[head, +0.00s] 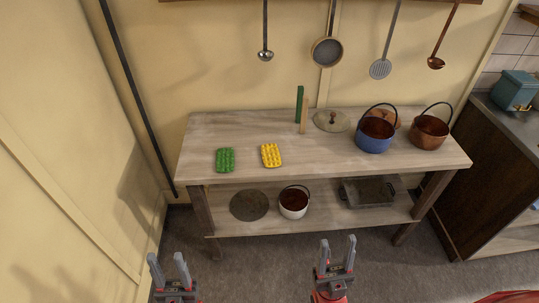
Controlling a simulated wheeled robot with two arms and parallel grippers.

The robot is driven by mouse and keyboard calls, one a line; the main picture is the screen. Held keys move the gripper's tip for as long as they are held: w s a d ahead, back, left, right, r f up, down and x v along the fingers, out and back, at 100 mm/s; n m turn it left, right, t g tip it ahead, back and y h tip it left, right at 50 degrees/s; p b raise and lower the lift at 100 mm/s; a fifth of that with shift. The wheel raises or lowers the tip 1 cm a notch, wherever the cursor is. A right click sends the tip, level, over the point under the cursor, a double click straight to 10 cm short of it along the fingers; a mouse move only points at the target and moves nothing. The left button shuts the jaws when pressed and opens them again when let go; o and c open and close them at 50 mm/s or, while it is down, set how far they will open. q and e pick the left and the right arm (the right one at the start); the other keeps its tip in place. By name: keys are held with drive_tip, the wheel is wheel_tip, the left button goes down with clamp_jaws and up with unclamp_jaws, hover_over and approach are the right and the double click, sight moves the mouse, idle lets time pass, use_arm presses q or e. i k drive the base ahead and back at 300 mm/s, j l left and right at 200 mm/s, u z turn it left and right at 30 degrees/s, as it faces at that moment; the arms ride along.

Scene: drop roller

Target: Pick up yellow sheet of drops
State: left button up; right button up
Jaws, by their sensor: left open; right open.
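The yellow sheet of drops (271,156) lies flat on the wooden table's top (330,165), left of its middle and near the front edge. My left gripper (168,262) is open and empty, low in the view, in front of and left of the table. My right gripper (336,250) is open and empty in front of the table's lower shelf. Both grippers are well apart from the yellow sheet.
A green sheet of drops (225,160) lies left of the yellow one. A blue pot (375,135), a copper pot (429,132) and a round lid (331,121) stand to the right. The lower shelf holds a white pot (293,202). Utensils hang above.

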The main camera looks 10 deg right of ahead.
sight(271, 157)
drive_tip(key=i+j+z, duration=0.15)
drive_tip(key=i+j, duration=0.65)
